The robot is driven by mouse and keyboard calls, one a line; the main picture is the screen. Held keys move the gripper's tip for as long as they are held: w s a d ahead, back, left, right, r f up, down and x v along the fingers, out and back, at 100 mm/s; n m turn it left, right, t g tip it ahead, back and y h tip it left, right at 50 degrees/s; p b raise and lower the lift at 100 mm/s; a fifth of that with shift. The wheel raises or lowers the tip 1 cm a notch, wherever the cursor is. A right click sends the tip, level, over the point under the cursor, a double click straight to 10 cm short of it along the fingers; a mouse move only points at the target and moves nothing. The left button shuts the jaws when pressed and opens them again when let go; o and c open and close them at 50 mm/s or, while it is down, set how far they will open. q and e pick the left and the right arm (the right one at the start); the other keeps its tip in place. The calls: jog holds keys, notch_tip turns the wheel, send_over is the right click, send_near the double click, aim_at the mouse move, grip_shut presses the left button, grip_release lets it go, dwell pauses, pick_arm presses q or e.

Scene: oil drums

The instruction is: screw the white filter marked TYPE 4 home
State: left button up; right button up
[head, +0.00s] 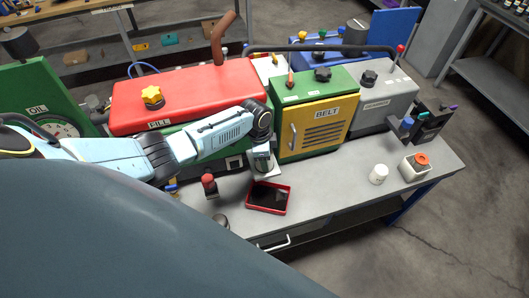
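A small white cylinder (378,174) stands upright on the right part of the grey bench; I cannot read any TYPE 4 marking, so I cannot tell whether it is the filter. My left arm reaches in from the left, and its gripper (263,162) points down beside the left edge of the yellow BELT panel (317,125). A pale thing (268,173) shows right under the gripper; I cannot tell whether the fingers hold it. The seat for the filter is not clearly visible. My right gripper is not in view.
A red tray (269,198) with dark contents lies at the bench's front, beside a red-topped item (209,184). A white container with an orange cap (415,166) stands at the right. The red tank (188,98) fills the back left. Bare bench (330,184) lies right of the tray.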

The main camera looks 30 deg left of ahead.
pick_arm(q)
jog(key=m+b, duration=0.1)
jog(key=m, duration=0.2)
jog(key=shift+w+f+m+b, duration=0.1)
jog(key=shift+m+b, duration=0.2)
jog(key=shift+m, duration=0.1)
jog(key=m, duration=0.2)
jog(key=shift+m+g+b, duration=0.3)
jog(key=shift+b, duration=0.1)
jog(key=o, duration=1.2)
jog(key=shift+o, duration=0.2)
